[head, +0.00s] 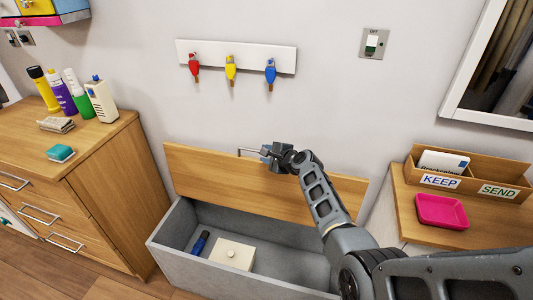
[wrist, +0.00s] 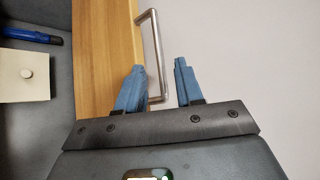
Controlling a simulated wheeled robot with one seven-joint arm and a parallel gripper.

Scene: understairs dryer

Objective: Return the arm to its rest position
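My gripper (head: 270,155) is at the top edge of a raised wooden lid (head: 240,186), by its metal bar handle (head: 243,151). In the wrist view my two blue fingers (wrist: 157,72) are apart. The bar of the handle (wrist: 155,50) shows in the gap between them, and the left finger overlaps the wooden panel (wrist: 104,60). I cannot tell whether a finger touches the handle. My arm reaches in from the lower right of the head view.
The lid stands up behind an open grey chest (head: 178,262) holding a dark blue torch-like object (head: 200,243) and a cream box (head: 232,254). A wooden cabinet (head: 120,190) with bottles stands left. A shelf (head: 415,228) with a pink tray (head: 441,211) and letter holder (head: 500,175) is right.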

